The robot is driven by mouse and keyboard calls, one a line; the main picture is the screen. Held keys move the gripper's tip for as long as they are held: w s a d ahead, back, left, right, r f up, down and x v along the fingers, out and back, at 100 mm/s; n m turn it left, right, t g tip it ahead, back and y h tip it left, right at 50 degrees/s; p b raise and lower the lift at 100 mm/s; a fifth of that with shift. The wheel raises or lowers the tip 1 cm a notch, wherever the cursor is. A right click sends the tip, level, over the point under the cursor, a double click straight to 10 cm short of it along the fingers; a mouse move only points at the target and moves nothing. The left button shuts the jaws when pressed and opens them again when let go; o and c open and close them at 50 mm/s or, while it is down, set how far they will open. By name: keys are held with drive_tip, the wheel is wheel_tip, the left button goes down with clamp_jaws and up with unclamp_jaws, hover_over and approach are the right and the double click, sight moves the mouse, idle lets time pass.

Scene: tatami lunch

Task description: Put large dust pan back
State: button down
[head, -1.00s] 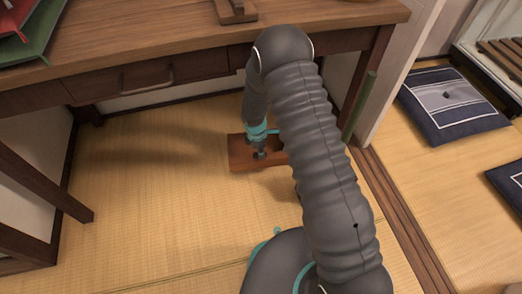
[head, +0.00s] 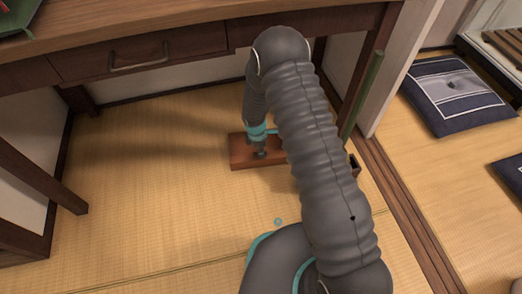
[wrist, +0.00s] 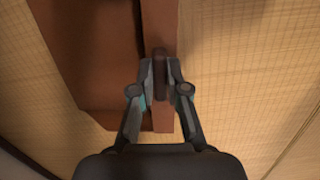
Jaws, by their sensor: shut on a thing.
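The large dust pan (head: 240,152) is a brown, flat wooden-looking piece under the desk, low over or on the tatami; I cannot tell if it touches the floor. In the wrist view the pan (wrist: 92,50) fills the upper left, with a raised brown edge and a short dark handle piece (wrist: 160,75). My gripper (wrist: 160,66) is shut on this piece, one finger on each side. In the head view my gripper (head: 261,152) points down at the pan, and my arm hides the pan's right part.
A wooden desk (head: 200,45) with a drawer stands over the pan. A green pole (head: 364,95) stands by its right leg, with a small dark box-like thing (head: 354,165) below. Navy cushions (head: 455,95) lie at right. Tatami (head: 150,200) at left is clear.

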drive_tip(key=c, duration=1.1)
unclamp_jaws()
drive_tip(key=shift+r, duration=0.15)
wheel_tip(320, 180, up, 12)
drive_tip(key=a, duration=0.1)
drive_tip(key=shift+s+a, duration=0.15)
drive_tip(key=shift+s, duration=0.05)
